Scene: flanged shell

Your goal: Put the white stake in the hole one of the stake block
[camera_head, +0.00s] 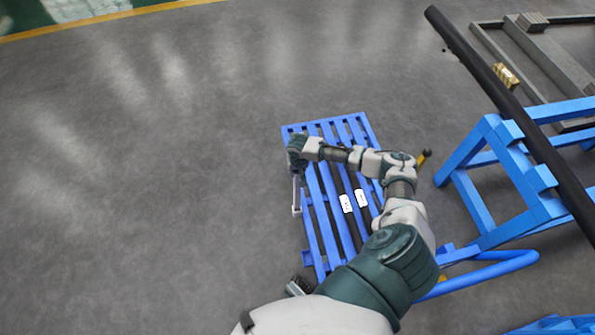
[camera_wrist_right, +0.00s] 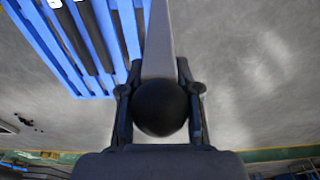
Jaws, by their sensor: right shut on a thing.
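My right gripper (camera_head: 297,178) hangs at the left edge of the blue slatted cart. In the right wrist view my right gripper (camera_wrist_right: 158,88) is shut, with a finger on each side of a dark rounded end. A long pale bar, the white stake (camera_wrist_right: 157,38), extends away from that end between the fingers. In the head view the white stake (camera_head: 296,198) is a thin pale strip pointing down from the gripper, beside the cart. I cannot make out the stake block or its holes. My left gripper is not in view.
The blue slatted cart (camera_head: 328,218) carries dark bars with two white labels (camera_head: 346,203). A blue trestle (camera_head: 489,190) stands to the right under a long black bar (camera_head: 515,115). A grey metal frame (camera_head: 545,55) lies behind it. The grey floor at left is clear.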

